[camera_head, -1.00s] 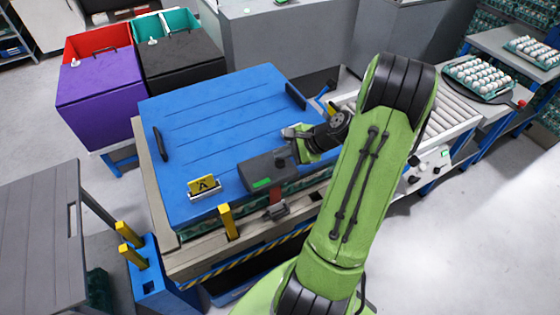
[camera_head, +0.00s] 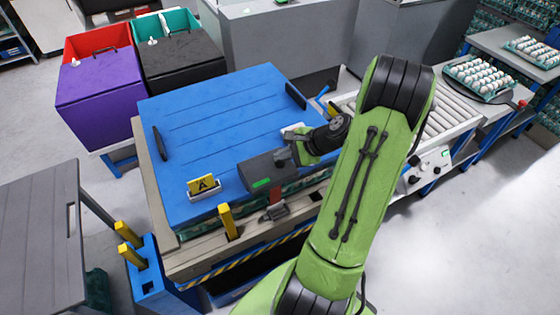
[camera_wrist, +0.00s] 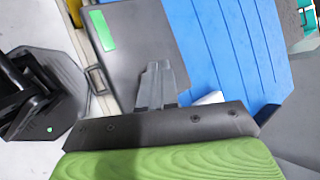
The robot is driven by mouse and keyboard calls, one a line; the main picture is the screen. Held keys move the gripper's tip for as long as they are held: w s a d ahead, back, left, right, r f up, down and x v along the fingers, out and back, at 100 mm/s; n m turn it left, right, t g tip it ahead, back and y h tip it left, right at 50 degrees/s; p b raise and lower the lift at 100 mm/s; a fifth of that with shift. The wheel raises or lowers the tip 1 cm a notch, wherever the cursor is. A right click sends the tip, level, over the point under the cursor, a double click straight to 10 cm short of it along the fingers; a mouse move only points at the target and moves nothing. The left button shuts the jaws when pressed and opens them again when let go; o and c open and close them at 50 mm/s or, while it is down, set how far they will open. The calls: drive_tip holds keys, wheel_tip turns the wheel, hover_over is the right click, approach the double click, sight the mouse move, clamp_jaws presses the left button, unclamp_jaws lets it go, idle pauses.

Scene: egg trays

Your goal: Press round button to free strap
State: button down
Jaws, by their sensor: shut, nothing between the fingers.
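A dark grey strap box (camera_head: 262,174) with a green patch on top lies at the front edge of a blue lid (camera_head: 215,115). A red strap (camera_head: 277,197) runs down from it to a metal buckle (camera_head: 274,212). In the wrist view the box (camera_wrist: 140,35) lies under the fingertips, with its green patch (camera_wrist: 103,30) at upper left. My gripper (camera_head: 289,158) is shut and empty at the box's right end; its fingers also show in the wrist view (camera_wrist: 158,80). I cannot tell whether the fingertips touch the box. I cannot make out the round button; the fingers may hide it.
A yellow "A" sign (camera_head: 203,186) and black handles (camera_head: 159,144) stand on the lid. A yellow post (camera_head: 228,221) rises in front. A roller conveyor (camera_head: 448,122) lies right, purple (camera_head: 100,98) and black bins behind left. The middle of the lid is clear.

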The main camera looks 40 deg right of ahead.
sight(283, 163)
drive_tip(key=shift+f, duration=0.45)
idle(0.5)
drive_tip(key=shift+r+p, duration=0.85)
drive_tip(key=shift+r, duration=0.2)
wheel_tip(283, 163, up, 5)
drive_tip(key=p, duration=0.5)
drive_tip(key=shift+r, duration=0.1)
